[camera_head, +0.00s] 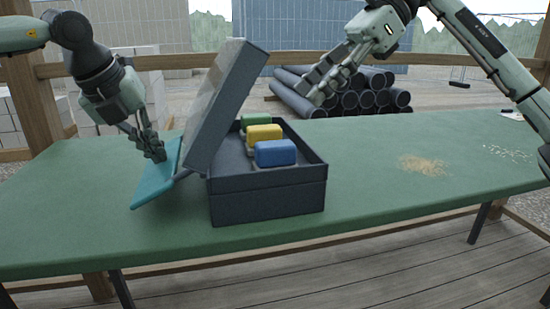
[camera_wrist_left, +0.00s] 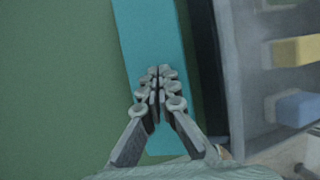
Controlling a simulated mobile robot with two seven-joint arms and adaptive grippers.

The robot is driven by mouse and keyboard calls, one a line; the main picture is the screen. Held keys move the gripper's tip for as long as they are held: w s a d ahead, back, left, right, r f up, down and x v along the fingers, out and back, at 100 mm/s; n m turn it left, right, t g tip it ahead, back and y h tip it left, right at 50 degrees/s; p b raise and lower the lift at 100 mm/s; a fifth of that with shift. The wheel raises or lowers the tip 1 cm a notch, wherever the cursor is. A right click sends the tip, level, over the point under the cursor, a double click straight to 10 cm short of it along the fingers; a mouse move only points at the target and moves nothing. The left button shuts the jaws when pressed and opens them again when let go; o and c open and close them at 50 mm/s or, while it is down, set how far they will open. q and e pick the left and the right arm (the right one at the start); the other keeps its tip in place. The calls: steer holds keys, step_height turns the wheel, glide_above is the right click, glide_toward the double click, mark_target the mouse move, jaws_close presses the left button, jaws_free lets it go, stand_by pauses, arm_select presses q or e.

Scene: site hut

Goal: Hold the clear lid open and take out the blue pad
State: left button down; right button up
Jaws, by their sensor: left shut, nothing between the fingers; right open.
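The blue pad (camera_head: 275,153) sits at the near end of a row in the dark box (camera_head: 268,203); it shows at the right of the left wrist view (camera_wrist_left: 299,108). The grey-framed lid (camera_head: 222,100) stands raised, tilted up at the box's left side. A teal plate (camera_head: 155,187) slopes down leftward from beside the lid. My left gripper (camera_head: 158,154) is shut and empty, its fingertips at the teal plate (camera_wrist_left: 150,40); I cannot tell whether they touch. My right gripper (camera_head: 318,92) is open and empty, above and right of the box, apart from the pad.
A yellow pad (camera_head: 264,133) and a green pad (camera_head: 253,121) stand behind the blue one. The green table (camera_head: 380,190) is clear right of the box, except for sawdust (camera_head: 422,165) and white bits (camera_head: 508,152). Pipes (camera_head: 345,98) are stacked beyond the table.

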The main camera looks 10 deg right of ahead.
mark_target(276, 143)
steer(key=shift+n+h, duration=0.3)
steer(key=shift+h, duration=0.4)
steer(key=shift+s+d+f+x, duration=0.1)
steer(key=shift+s+x, duration=0.05)
steer(key=shift+x, duration=1.8)
steer(key=shift+s+d+f+x, duration=0.1)
steer(key=shift+s+x, duration=0.05)
steer(key=shift+x, duration=1.8)
steer(key=shift+s+d+f+x, duration=0.1)
steer(key=shift+s+d+x, duration=0.05)
steer(key=shift+x, duration=1.85)
steer(key=c, duration=1.1)
